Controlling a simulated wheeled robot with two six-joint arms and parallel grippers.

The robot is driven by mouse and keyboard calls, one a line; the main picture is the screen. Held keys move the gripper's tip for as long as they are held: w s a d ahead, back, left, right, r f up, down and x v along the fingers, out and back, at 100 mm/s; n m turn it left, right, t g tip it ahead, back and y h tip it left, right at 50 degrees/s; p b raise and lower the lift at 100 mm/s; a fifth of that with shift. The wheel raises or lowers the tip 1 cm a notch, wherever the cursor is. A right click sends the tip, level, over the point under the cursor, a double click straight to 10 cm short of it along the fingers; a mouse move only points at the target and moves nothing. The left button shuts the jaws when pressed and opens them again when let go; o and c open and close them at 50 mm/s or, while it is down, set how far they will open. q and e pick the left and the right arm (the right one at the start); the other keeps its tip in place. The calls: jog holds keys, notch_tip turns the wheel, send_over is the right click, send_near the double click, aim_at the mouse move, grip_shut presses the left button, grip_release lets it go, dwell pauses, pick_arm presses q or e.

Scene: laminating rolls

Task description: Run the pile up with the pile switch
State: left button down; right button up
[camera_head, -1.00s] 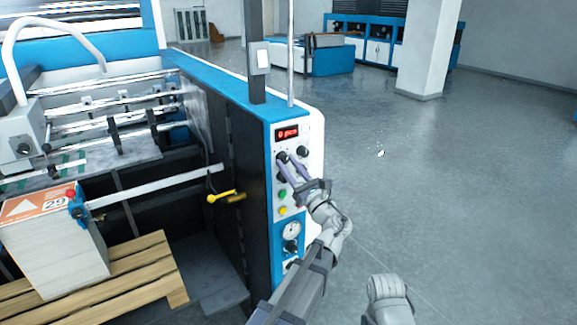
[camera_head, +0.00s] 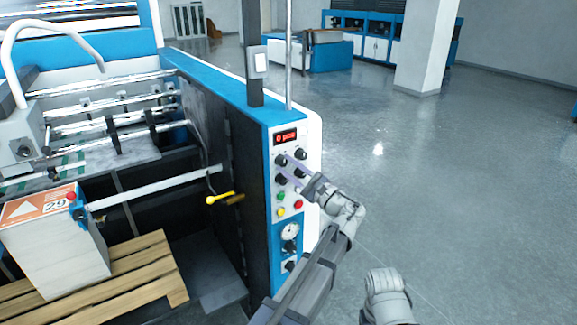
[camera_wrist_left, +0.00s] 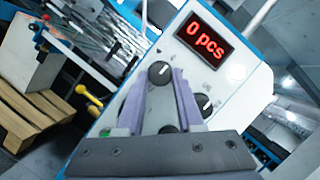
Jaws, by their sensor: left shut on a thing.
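The pile (camera_head: 62,245) is a tall white stack with an orange label marked 29, standing on a wooden pallet (camera_head: 150,262). The control panel (camera_head: 312,150) on the machine's end post carries several dark knobs and coloured buttons. My left gripper (camera_head: 286,169) reaches the panel from the right. In the left wrist view its purple fingers (camera_wrist_left: 158,85) lie on either side of a dark knob (camera_wrist_left: 160,73) with a white pointer mark, and are shut on it. I cannot read the knob's label. A second dark knob (camera_wrist_left: 203,106) is beside the fingers. My right gripper is out of view.
A red display (camera_head: 286,137) reads 0 pcs in the left wrist view. Green (camera_head: 281,197), red (camera_head: 298,204) and yellow (camera_head: 281,210) buttons sit below the knobs, with a gauge (camera_head: 290,231) lower down. A yellow-handled lever (camera_head: 221,198) juts out nearby. The floor at right is clear.

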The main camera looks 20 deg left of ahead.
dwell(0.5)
pick_arm(q)
jog(key=c, duration=0.5)
grip_release()
jog(key=shift+c, duration=0.2)
jog(key=shift+d, duration=0.1)
jog(key=b+v, duration=0.2)
jog(key=v, duration=0.5)
jog(key=shift+d, duration=0.3)
jog(key=shift+s+f, duration=0.1)
